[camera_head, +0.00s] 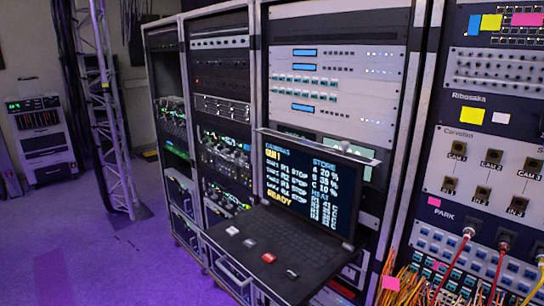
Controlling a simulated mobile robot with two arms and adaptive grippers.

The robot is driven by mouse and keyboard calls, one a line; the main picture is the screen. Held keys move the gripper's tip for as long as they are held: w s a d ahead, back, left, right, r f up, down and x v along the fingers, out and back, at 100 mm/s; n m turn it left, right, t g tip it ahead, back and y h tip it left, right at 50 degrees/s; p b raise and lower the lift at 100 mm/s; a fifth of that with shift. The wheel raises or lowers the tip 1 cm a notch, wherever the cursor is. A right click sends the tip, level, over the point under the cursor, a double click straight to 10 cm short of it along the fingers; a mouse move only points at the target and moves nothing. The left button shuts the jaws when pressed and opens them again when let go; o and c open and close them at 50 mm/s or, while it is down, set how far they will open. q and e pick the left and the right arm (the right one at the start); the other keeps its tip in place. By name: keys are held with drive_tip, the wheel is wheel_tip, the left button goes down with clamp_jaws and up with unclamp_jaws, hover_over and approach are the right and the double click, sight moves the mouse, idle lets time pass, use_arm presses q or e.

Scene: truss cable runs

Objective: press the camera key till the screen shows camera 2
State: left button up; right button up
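A screen (308,185) stands tilted up on a pull-out console in the middle rack. Its yellow line near the top reads CAM 1, and READY shows at the bottom. Lines between them end in STOP, and a STORE list with percentages is on the right. On the dark console deck (300,258) in front sit a white key (232,230), a grey key (249,243), a red key (268,257) and a dark key with a pale edge (291,273). No labels are readable, so I cannot tell which is the camera key. Neither gripper is in view.
Racks of equipment (222,110) stand behind and left of the console. A right-hand panel (490,165) has sockets marked CAM 2 and CAM 3. Orange cables (410,290) and red plugs crowd the lower right. A truss (105,110) stands left; the purple floor (90,250) is open.

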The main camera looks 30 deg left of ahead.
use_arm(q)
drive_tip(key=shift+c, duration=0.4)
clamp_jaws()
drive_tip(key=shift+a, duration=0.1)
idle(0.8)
